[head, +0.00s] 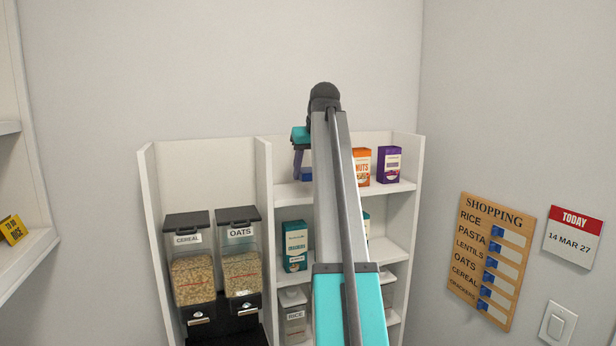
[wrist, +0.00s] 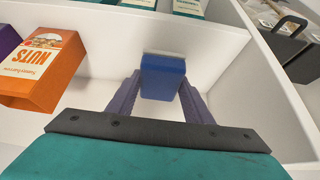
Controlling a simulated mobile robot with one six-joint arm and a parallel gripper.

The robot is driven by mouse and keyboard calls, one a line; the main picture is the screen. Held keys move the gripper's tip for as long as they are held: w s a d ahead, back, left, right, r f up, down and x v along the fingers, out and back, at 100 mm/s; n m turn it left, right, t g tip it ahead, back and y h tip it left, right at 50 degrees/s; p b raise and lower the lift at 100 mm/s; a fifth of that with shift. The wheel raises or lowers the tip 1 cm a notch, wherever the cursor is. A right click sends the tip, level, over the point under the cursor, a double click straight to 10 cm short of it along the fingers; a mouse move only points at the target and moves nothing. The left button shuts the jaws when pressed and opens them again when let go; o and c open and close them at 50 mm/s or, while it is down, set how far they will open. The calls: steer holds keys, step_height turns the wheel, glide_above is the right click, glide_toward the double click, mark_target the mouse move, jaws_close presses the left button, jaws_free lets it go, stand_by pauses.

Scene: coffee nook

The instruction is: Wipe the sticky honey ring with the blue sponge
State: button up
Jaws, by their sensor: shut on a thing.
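The blue sponge (wrist: 163,77) is between the two purple fingers of my gripper (wrist: 161,92) in the wrist view, and the gripper is shut on it. A pale strip shows along the sponge's far edge. In the head view my gripper (head: 299,166) is over the upper shelf at its left side, with a bit of the sponge (head: 307,174) showing beside my arm. I cannot tell whether the sponge touches the shelf board. No honey ring can be made out in either view.
An orange nuts box (head: 362,166) and a purple box (head: 389,164) stand to the right on the upper shelf (head: 290,193). A teal box (head: 295,246) is on the shelf below. Cereal (head: 190,262) and oats (head: 241,258) dispensers stand left of the divider (head: 264,215).

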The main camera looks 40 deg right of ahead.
steer(key=shift+r, duration=1.55)
steer(key=shift+r, duration=0.1)
steer(key=shift+r, duration=1.45)
steer(key=shift+f, duration=0.1)
